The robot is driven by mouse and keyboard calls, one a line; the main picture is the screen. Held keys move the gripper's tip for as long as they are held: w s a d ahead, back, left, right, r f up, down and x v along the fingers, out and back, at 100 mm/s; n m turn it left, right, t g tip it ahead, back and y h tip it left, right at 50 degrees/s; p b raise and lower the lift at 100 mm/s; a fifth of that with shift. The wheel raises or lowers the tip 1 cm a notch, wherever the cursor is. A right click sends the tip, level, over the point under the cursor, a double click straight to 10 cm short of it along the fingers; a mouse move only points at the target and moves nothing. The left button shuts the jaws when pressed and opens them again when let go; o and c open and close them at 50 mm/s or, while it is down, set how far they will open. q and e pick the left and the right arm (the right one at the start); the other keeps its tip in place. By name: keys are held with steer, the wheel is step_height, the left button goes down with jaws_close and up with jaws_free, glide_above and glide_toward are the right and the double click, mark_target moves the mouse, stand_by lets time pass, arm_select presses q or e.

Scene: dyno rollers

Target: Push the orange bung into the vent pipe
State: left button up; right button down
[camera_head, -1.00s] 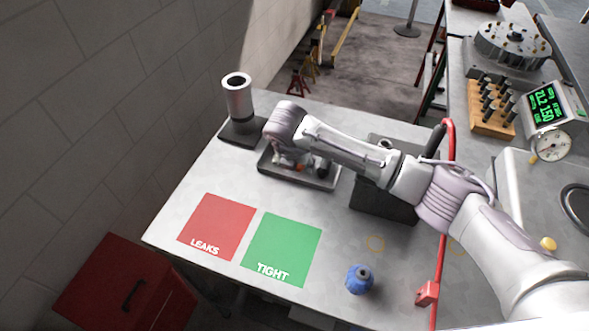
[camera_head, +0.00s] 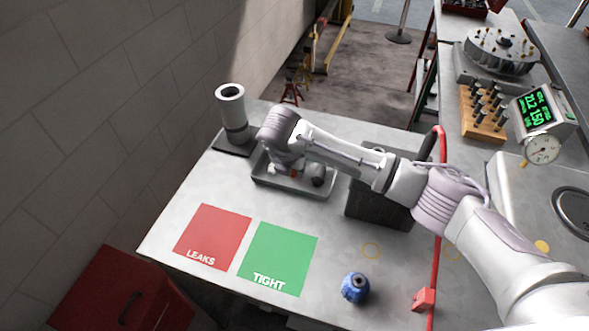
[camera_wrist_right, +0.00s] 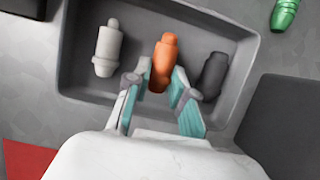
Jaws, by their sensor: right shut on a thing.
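The orange bung (camera_wrist_right: 163,62) stands out between a pale bung (camera_wrist_right: 108,50) and a dark bung (camera_wrist_right: 212,75) in the grey tray (camera_wrist_right: 75,50). My right gripper (camera_wrist_right: 160,82) is shut on the lower part of the orange bung, still over the tray floor. In the head view my right gripper (camera_head: 285,168) is over the tray (camera_head: 262,184), and my wrist hides most of the bung. The vent pipe (camera_head: 233,115) stands upright on a dark base just left of the tray, its round mouth facing up. My left gripper is not in view.
A dark box (camera_head: 375,208) stands right of the tray under my right arm. Red LEAKS (camera_head: 213,232) and green TIGHT (camera_head: 280,255) mats lie in front, with a blue object (camera_head: 355,288) near the front edge. A red rail (camera_head: 435,245) runs along the right.

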steer(key=shift+r+p, duration=1.15)
steer(key=shift+r, duration=1.75)
